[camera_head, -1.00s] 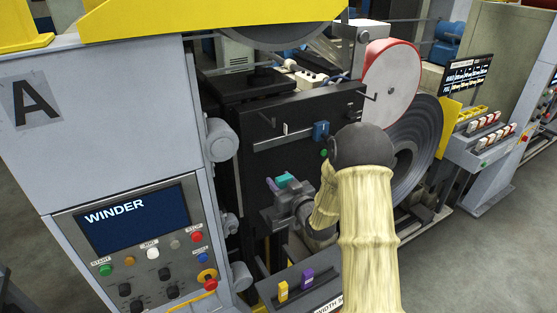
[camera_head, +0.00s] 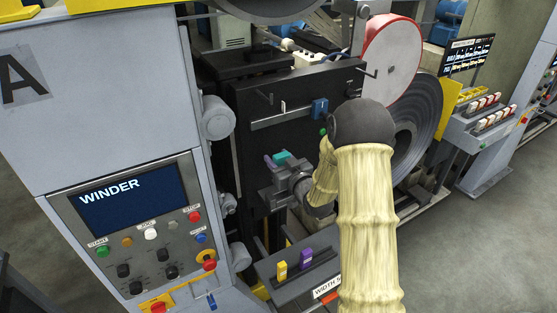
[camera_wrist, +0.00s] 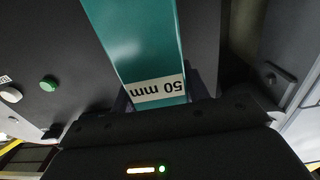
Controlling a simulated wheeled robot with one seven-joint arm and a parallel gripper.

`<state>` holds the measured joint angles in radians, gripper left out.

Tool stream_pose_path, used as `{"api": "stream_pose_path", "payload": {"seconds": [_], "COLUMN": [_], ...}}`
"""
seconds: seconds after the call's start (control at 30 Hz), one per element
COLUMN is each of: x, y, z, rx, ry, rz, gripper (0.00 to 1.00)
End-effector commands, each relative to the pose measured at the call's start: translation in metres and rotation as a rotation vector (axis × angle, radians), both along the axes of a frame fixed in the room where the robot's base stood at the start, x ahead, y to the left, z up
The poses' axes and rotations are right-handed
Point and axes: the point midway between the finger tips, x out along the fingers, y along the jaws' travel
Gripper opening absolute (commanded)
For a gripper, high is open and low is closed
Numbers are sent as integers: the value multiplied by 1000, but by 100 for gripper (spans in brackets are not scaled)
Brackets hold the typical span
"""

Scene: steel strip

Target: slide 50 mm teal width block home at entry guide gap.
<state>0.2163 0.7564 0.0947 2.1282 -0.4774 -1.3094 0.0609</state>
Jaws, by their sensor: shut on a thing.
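The teal width block (camera_wrist: 145,50) fills the upper middle of the wrist view, with a white "50 mm" label that reads upside down. My gripper (camera_wrist: 158,103) is shut on the labelled end of it. In the head view the teal block (camera_head: 281,158) shows small at my gripper (camera_head: 278,168), in front of the black machine face. A blue block (camera_head: 320,109) sits on a light horizontal bar (camera_head: 285,116) above and to the right of it. The far end of the teal block and any contact with the guide gap cannot be made out.
A rack (camera_head: 297,278) with a yellow block (camera_head: 281,270) and a purple block (camera_head: 306,257) stands below my gripper. The grey WINDER cabinet (camera_head: 130,240) is at left. A steel coil (camera_head: 425,120) and red-rimmed disc (camera_head: 392,48) are at right. A green button (camera_wrist: 48,84) shows in the wrist view.

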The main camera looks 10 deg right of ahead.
Motion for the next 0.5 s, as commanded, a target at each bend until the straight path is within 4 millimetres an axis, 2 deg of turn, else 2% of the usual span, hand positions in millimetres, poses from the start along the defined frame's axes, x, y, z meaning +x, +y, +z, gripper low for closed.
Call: {"api": "stream_pose_path", "payload": {"seconds": [0.1,0.5], "x": [0,0], "y": [0,0], "z": [-13,-40], "rx": [0,0], "ry": [-2,-2], "rz": [0,0], "gripper": [18,18]}}
